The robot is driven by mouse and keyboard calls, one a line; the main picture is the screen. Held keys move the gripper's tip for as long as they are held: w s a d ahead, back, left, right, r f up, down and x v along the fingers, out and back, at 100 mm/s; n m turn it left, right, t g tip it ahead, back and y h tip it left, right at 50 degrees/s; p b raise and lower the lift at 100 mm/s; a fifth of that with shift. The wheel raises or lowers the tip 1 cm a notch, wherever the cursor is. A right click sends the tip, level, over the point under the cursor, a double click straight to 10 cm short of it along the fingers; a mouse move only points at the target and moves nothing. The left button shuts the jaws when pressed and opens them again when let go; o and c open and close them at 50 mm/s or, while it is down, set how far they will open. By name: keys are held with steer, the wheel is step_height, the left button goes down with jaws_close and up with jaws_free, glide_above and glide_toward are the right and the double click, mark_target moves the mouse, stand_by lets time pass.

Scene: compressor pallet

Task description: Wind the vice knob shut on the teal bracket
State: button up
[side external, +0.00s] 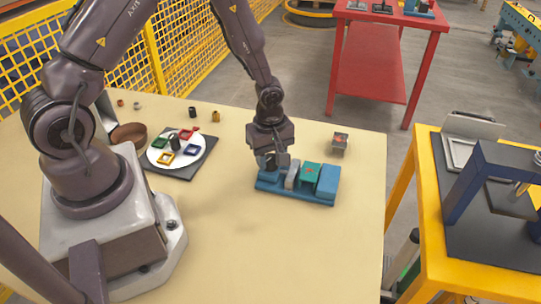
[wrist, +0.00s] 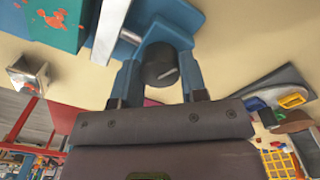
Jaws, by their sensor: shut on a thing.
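The blue vice (side external: 318,199) lies on the beige table, with its grey sliding jaw (side external: 291,176) towards the knob end and its blue fixed jaw (side external: 328,182) at the right. The teal bracket (side external: 309,174), marked with orange patches, sits between the jaws; it also shows at the top left of the wrist view (wrist: 40,30). The grey jaw (wrist: 108,32) stands close beside it, with a narrow gap visible. My gripper (side external: 269,164) points down at the vice's left end. Its two blue fingers are shut on the dark round knob (wrist: 158,68), one on each side.
A small grey block with an orange top (side external: 340,142) stands behind the vice. A white round plate (side external: 158,155) with coloured square frames lies on a dark mat to the left, near a brown bowl (side external: 128,134). The table in front of the vice is clear.

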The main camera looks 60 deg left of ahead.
steer(key=m, duration=0.5)
steer(key=shift+m, duration=0.3)
steer(key=m, duration=1.1)
steer(key=shift+r, duration=0.1)
steer(key=m, duration=1)
steer(key=shift+m, duration=0.4)
steer(key=m, duration=1)
steer(key=shift+m, duration=0.4)
steer(key=shift+w+m, duration=0.1)
steer(key=shift+m, duration=2.2)
